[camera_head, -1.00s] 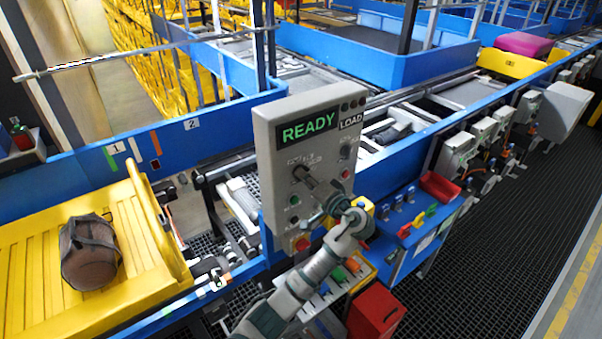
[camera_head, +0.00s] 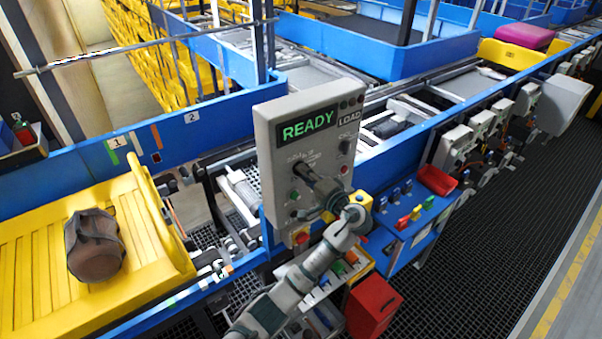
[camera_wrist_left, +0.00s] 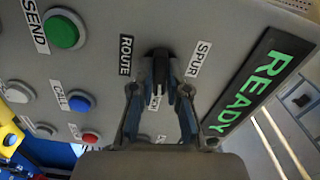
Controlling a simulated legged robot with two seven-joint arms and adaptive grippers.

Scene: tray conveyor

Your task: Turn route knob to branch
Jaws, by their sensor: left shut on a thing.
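The grey control panel (camera_head: 270,130) stands upright in the middle of the head view, with a lit green READY display (camera_head: 307,126) and a LOAD label beside it. The dark route knob (camera_wrist_left: 158,75) is on the panel face in the left wrist view, between the ROUTE and SPUR labels. Another label below it is mostly hidden by the fingers. My left gripper (camera_wrist_left: 161,98) is shut on the knob, one finger on each side. In the head view my left gripper (camera_head: 306,174) reaches the panel and covers the knob. My right gripper is not in view.
A green SEND button (camera_wrist_left: 62,30), a blue CALL button (camera_wrist_left: 81,101) and a red button (camera_wrist_left: 91,137) sit near the knob. A yellow tray (camera_head: 45,230) with a brown bag (camera_head: 95,246) is at left. A red bin (camera_head: 373,305) stands below the panel.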

